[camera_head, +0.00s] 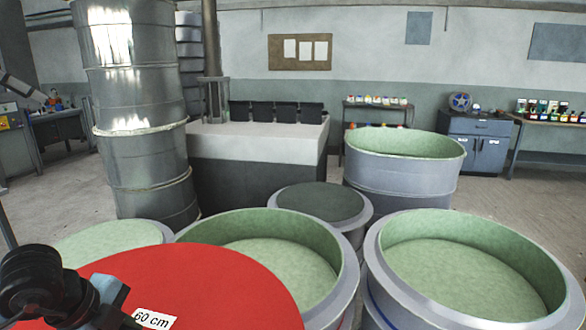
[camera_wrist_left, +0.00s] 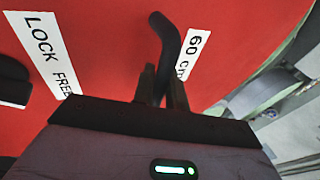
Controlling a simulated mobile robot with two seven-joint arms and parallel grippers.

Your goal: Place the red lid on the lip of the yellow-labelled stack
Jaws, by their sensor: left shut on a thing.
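The red lid (camera_head: 215,283) is a large flat disc with a "60 cm" label, at the bottom left of the head view. It fills most of the left wrist view (camera_wrist_left: 105,60), where a "LOCK FREE" label also shows. My left gripper (camera_wrist_left: 163,88) is shut on the lid's black bent handle (camera_wrist_left: 168,38). In the head view the same gripper (camera_head: 118,312) lies over the lid's near left part. The lid hides part of the front middle green-lined mould (camera_head: 345,285). I see no yellow label, so I cannot tell which stack is meant. My right gripper is not in view.
An open green-lined mould (camera_head: 545,250) stands at front right, with a blue stripe below its rim. A smaller dark-topped drum (camera_head: 320,202) and a taller open mould (camera_head: 405,180) stand behind. A tall grey column of drums (camera_head: 150,150) rises at left. Bare floor lies right.

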